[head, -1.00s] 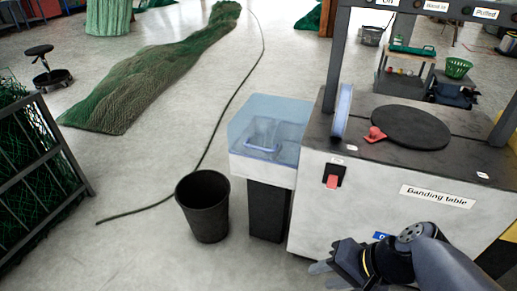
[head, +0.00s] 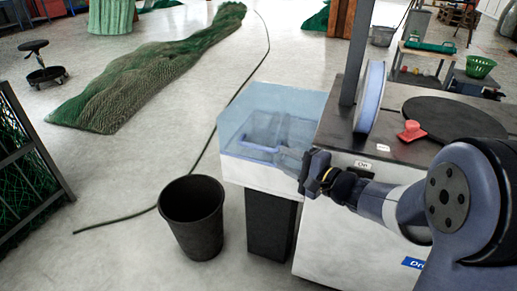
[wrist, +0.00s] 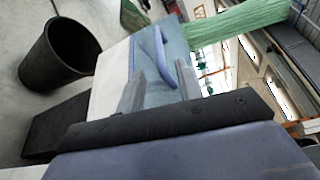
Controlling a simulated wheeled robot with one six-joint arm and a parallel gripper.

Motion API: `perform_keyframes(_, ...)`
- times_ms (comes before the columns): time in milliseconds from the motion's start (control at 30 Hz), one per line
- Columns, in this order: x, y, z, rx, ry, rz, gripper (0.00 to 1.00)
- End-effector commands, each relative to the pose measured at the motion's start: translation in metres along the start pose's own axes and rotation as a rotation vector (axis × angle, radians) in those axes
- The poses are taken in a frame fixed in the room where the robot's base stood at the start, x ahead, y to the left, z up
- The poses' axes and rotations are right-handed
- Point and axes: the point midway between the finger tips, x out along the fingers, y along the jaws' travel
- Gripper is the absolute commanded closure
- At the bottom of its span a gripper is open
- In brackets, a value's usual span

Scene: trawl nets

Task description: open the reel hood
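The reel hood (head: 280,103) is a clear blue cover on a white box at the left end of the banding table (head: 345,225). It looks closed. Its blue handle (head: 258,150) is on the front side. My gripper (head: 290,158) is at the hood's front right, just right of the handle. In the wrist view my gripper (wrist: 160,70) has its two grey fingers apart, with the blue handle (wrist: 161,45) ahead of and partly between the fingertips. I cannot tell whether they touch it. The hood (wrist: 172,40) fills the middle there.
A black bin (head: 193,215) stands on the floor just left of the box. The floor to the left is mostly clear around a green net (head: 150,75).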

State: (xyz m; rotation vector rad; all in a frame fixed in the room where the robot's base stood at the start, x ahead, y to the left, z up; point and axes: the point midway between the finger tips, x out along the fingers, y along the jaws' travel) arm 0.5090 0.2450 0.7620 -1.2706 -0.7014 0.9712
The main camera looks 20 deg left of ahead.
Motion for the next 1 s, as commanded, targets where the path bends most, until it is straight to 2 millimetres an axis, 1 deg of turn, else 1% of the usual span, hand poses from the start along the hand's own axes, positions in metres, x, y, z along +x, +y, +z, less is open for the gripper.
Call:
perform_keyframes(300, 0.06, 0.002, 0.002, 0.001, -0.004, 0.002, 0.66)
perform_keyframes(400, 0.076, 0.001, 0.002, 0.001, -0.003, 0.001, 0.66)
perform_keyframes(500, 0.087, 0.001, 0.001, 0.0, -0.002, 0.002, 0.66)
perform_keyframes(667, 0.095, 0.0, 0.002, 0.0, -0.001, 0.001, 0.66)
perform_keyframes(900, 0.096, 0.0, 0.001, 0.001, 0.0, 0.001, 0.66)
perform_keyframes(933, 0.095, 0.0, 0.001, 0.001, 0.0, 0.001, 0.67)
perform_keyframes(1000, 0.095, 0.0, 0.001, 0.001, 0.0, 0.001, 0.72)
